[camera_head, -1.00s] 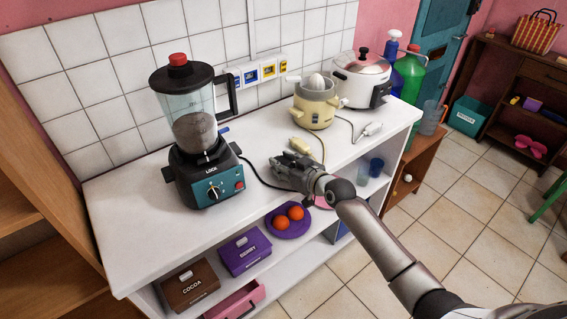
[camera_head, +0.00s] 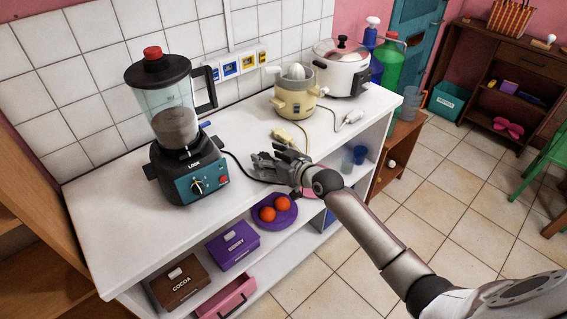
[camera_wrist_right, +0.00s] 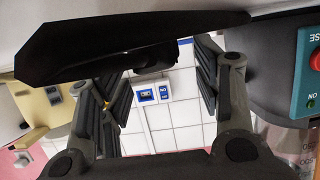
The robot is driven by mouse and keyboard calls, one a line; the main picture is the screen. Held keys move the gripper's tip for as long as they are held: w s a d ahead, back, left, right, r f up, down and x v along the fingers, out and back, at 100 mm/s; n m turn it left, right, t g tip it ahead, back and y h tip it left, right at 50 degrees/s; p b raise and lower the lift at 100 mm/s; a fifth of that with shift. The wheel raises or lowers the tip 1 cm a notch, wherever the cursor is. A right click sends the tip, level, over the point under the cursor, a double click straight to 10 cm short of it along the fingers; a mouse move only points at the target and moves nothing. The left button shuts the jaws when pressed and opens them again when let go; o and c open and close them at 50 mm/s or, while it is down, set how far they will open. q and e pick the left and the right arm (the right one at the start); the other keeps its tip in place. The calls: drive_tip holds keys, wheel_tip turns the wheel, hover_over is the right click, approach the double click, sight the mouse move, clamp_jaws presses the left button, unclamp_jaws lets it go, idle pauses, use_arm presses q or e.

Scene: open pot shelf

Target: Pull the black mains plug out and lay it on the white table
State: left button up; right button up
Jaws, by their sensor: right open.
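My right gripper (camera_head: 263,162) is open over the front part of the white table (camera_head: 125,205), right of the blender (camera_head: 180,130). A black cord (camera_head: 238,165) runs from the blender to the gripper, where it passes out of sight. I cannot make out the black mains plug in the head view. In the right wrist view, which is upside down, the gripper's fingers (camera_wrist_right: 160,100) stand apart. A dark shape (camera_wrist_right: 130,50) crosses close to the camera there; I cannot tell whether it is the cord or the plug. My left gripper is not in view.
A socket strip (camera_head: 238,65) is on the tiled wall behind. A cream plug (camera_head: 287,138) lies just behind the gripper, and a white plug (camera_head: 353,117) lies farther right. The juicer (camera_head: 297,95) and rice cooker (camera_head: 340,70) stand at the back. The table's left front is clear.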

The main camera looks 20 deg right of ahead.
drive_tip(key=v, duration=1.1)
drive_tip(key=s+d+f+m+g+h, duration=0.1)
drive_tip(key=s+d+f+g+h, duration=0.1)
drive_tip(key=f, duration=0.8)
drive_tip(key=s+d+f+m+g+h, duration=0.1)
drive_tip(key=s+d+f, duration=0.15)
drive_tip(key=f, duration=0.75)
drive_tip(key=s+f+g+h, duration=0.1)
drive_tip(key=s+f+g, duration=0.1)
drive_tip(key=s+f, duration=0.45)
drive_tip(key=s+f+g, duration=0.1)
drive_tip(key=s+f, duration=0.3)
drive_tip(key=f, duration=0.6)
drive_tip(key=s+a+f+g, duration=0.1)
drive_tip(key=s+f, duration=0.4)
drive_tip(key=s, duration=0.6)
drive_tip(key=s+a+f+g, duration=0.2)
drive_tip(key=s+f, duration=0.4)
drive_tip(key=s, duration=0.5)
drive_tip(key=s+a+f+g+h, duration=0.1)
drive_tip(key=s+f, duration=0.5)
drive_tip(key=s, duration=0.6)
drive_tip(key=a+g, duration=0.1)
drive_tip(key=g, duration=0.1)
drive_tip(key=shift+f+g, duration=0.2)
drive_tip(key=shift+g, duration=0.2)
